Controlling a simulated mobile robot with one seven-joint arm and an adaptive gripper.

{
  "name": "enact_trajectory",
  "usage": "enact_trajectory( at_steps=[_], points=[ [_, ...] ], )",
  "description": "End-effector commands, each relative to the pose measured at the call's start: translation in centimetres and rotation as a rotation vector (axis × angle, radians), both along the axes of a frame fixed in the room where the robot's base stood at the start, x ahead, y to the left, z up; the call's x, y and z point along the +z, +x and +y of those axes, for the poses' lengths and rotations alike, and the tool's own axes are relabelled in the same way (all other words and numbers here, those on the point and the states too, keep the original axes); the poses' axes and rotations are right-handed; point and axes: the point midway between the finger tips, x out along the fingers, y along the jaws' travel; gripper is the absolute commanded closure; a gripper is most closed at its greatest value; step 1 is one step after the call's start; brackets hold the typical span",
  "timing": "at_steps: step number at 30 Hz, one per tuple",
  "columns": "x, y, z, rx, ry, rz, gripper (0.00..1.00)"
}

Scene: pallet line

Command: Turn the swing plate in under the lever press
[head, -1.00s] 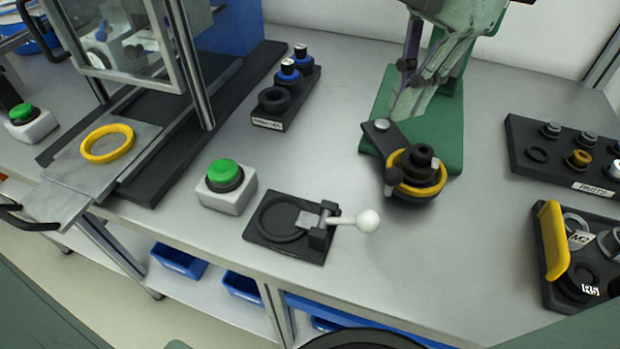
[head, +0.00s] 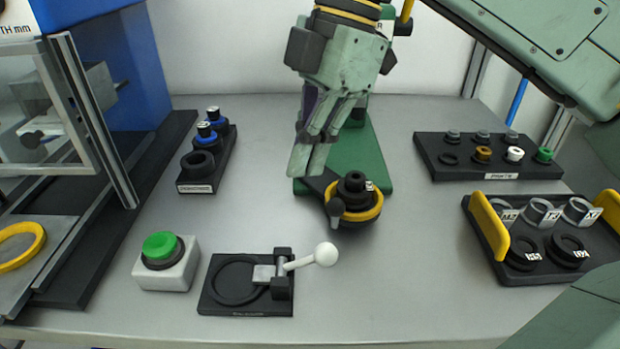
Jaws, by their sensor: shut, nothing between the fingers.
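The lever press's green base (head: 372,150) stands at the back middle of the bench. My gripper hides most of the press above it. The swing plate (head: 318,184) is a dark arm reaching forward and right, with its round end in front of the green base. That end carries a yellow ring (head: 367,214) around a stacked black part (head: 353,187). My gripper (head: 306,168) points down, fingers together and empty, over the plate's rear left end. I cannot tell whether it touches the plate.
A black fixture (head: 220,302) with a white-balled lever (head: 325,254) and a green button box (head: 166,278) stand in front. A dark holder (head: 203,186) is at left. A parts rack (head: 450,172) and a yellow-handled tray (head: 487,232) are at right. Bench around the plate is clear.

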Motion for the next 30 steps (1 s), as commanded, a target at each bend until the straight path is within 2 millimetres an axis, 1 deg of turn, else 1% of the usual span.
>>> enact_trajectory(
  at_steps=[5, 12, 14, 16, 21, 25, 30],
  points=[
    [-2.9, -0.5, 0.6, 0.003, -0.002, 0.003, 1.0],
    [-7.8, -1.5, 2.0, 0.004, -0.001, 0.003, 1.0],
    [-8.9, -1.7, 2.3, 0.005, 0.0, 0.002, 1.0],
    [-8.4, -1.0, 1.5, -0.003, 0.003, 0.001, 1.0],
    [-8.1, 0.1, -0.2, 0.0, 0.001, 0.0, 1.0],
    [-8.1, 0.5, -0.8, 0.0, 0.001, 0.001, 1.0],
    [-8.1, 0.6, -0.9, 0.001, 0.0, 0.0, 1.0]
  ],
)
